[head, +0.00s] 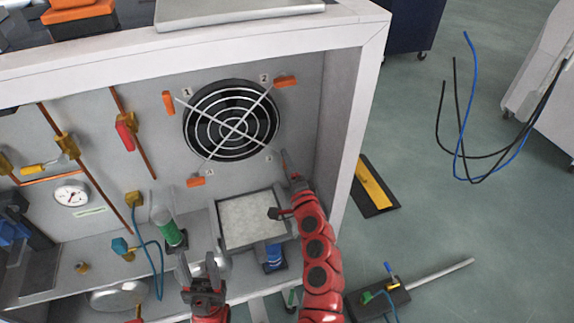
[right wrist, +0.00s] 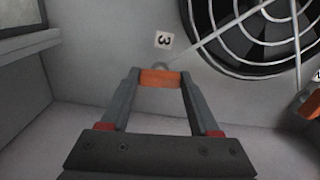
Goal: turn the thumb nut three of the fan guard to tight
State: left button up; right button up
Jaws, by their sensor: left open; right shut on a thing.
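The fan guard (head: 231,122) is a round wire grille with crossed bars over a dark fan on the grey panel; part of it shows in the right wrist view (right wrist: 262,28). Thumb nut three is the orange bar (right wrist: 160,78) just below the label "3" (right wrist: 163,40). My right gripper (head: 290,168) is at the guard's lower right corner, shut on this nut, with one finger at each end of the bar. In the head view the gripper hides most of the nut. My left gripper (head: 203,274) is open and empty, low in front of the lower shelf.
Other orange thumb nuts sit at the upper left (head: 169,102), upper right (head: 286,82) and lower left (head: 195,181) guard corners. A framed filter (head: 252,218) and a green-based bottle (head: 170,232) are below. The cabinet's side wall (head: 352,130) is close right of my right gripper.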

jog(key=shift+m, duration=0.6)
jog(key=o, duration=1.4)
jog(key=shift+c, duration=0.2)
jog(key=v, duration=1.7)
jog(key=shift+s, duration=0.2)
jog(key=shift+d, duration=0.1)
